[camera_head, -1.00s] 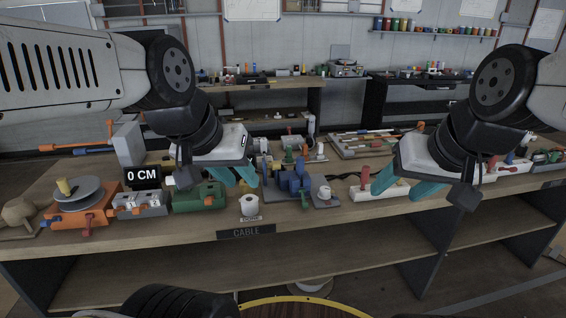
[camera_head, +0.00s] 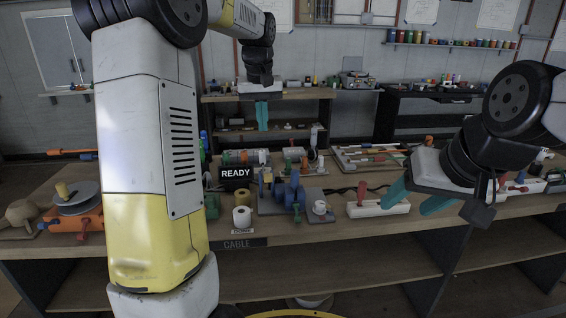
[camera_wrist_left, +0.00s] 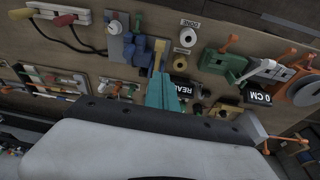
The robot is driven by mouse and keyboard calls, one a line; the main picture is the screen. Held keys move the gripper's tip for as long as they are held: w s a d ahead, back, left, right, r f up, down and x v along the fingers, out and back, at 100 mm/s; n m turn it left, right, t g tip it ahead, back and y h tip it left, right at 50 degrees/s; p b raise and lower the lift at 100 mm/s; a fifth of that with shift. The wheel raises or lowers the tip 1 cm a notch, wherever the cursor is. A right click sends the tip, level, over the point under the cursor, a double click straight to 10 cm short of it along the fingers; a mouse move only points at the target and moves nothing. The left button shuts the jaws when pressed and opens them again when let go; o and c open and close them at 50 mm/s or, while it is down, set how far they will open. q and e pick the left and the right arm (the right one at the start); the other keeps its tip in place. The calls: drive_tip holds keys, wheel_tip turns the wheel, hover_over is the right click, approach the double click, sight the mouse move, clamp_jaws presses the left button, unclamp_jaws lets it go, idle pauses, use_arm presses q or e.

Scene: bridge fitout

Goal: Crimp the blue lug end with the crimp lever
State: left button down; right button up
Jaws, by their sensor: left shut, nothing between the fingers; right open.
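My left gripper (camera_head: 262,115) is shut and empty, raised behind the bench's back edge in the head view. Its closed teal fingers (camera_wrist_left: 162,95) show in the left wrist view, pointing toward the bench. A blue press-like fixture (camera_head: 290,188) stands mid-bench, and it also shows in the left wrist view (camera_wrist_left: 138,50) with a tan bar beside it. I cannot tell which part is the crimp lever, and I cannot make out the blue lug end. My right gripper (camera_head: 416,202) is open and empty, over the white block (camera_head: 378,208) with a red handle.
A READY sign (camera_head: 237,172) stands left of the blue fixture. A white roll (camera_head: 242,217) sits by the front edge. An orange reel stand (camera_head: 88,222) is at the far left. My left arm hides much of the left bench. A black cable lies near the white block.

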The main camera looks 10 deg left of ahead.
use_arm(q)
drive_tip(key=w+f, duration=0.2)
drive_tip(key=w, duration=0.1)
hover_over(267, 177)
drive_tip(key=w, duration=0.4)
drive_tip(key=x, duration=0.3)
drive_tip(key=s+x, duration=0.1)
drive_tip(key=x, duration=0.2)
drive_tip(key=s+x, duration=0.1)
drive_tip(key=x, duration=0.3)
drive_tip(key=shift+a+f, duration=0.25)
drive_tip(key=shift+s+d+f, duration=0.2)
drive_tip(key=shift+s+f, duration=0.55)
drive_tip(key=shift+f, duration=0.15)
drive_tip(key=shift+s+d+f, duration=0.1)
drive_tip(key=shift+s+f, duration=0.2)
drive_tip(key=shift+f, duration=0.2)
drive_tip(key=shift+f+y, duration=0.1)
drive_tip(key=shift+y, duration=0.2)
